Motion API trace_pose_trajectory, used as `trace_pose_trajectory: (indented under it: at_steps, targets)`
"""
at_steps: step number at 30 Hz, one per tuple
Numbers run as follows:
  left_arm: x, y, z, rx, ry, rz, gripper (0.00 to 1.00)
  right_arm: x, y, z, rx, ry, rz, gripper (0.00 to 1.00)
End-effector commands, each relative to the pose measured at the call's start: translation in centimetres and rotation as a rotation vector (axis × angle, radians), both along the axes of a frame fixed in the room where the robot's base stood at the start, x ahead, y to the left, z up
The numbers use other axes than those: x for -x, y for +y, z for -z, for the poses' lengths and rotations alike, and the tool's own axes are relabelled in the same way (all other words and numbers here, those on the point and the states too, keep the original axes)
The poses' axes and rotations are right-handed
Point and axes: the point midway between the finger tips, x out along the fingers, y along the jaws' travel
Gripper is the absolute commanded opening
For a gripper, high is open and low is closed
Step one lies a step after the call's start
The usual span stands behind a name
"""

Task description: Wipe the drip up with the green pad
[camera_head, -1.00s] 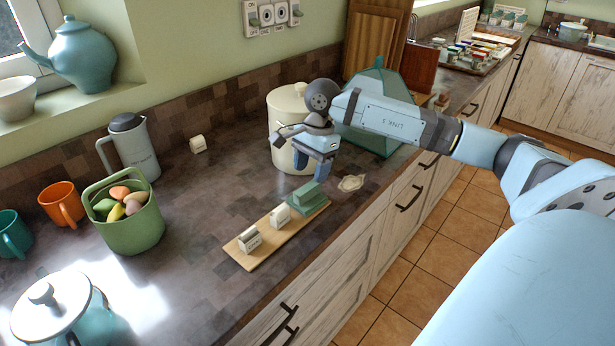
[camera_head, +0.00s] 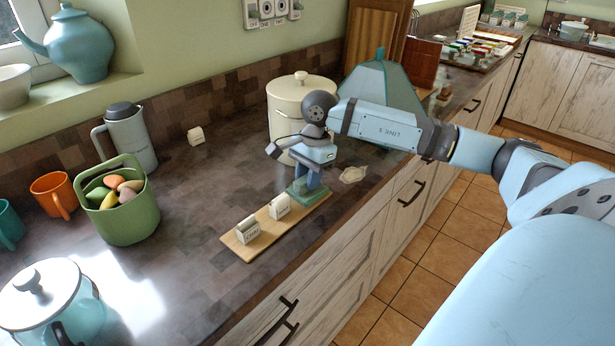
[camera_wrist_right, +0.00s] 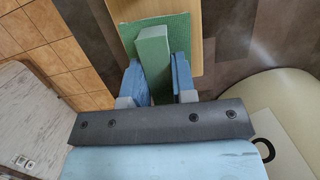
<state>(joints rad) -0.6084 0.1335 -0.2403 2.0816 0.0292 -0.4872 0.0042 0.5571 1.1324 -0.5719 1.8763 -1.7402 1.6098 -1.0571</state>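The green pad (camera_head: 306,196) sits on the far end of a wooden board (camera_head: 238,248). It has a flat base and a raised green block, also seen in the right wrist view (camera_wrist_right: 153,60). My right gripper (camera_head: 307,187) is down at the pad, with its blue fingers (camera_wrist_right: 158,80) on either side of the block. I cannot tell whether they press on it. The drip, a pale beige patch (camera_head: 353,174), lies on the counter just right of the pad, near the front edge. My left gripper is not in view.
Two small white labelled blocks (camera_head: 248,231) (camera_head: 279,206) stand on the board. A cream canister (camera_head: 300,95) stands close behind my right gripper, and a teal glass container (camera_head: 380,80) stands behind my right arm. The counter's middle is clear.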

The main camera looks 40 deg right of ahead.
Motion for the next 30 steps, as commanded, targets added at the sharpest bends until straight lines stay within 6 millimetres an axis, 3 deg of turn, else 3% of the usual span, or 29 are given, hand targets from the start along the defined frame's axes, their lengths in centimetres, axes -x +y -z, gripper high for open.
trace_pose_trajectory:
  at_steps: [5,24,30]
  targets:
    - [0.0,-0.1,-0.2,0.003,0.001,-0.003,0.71,0.0,0.0,-0.4,0.0,-0.001,0.0,0.0]
    - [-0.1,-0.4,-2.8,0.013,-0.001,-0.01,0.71,0.0,0.0,-5.4,0.0,-0.001,0.0,0.0]
    - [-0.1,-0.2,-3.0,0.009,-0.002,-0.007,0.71,0.0,0.0,-6.1,0.0,0.0,0.0,0.0]
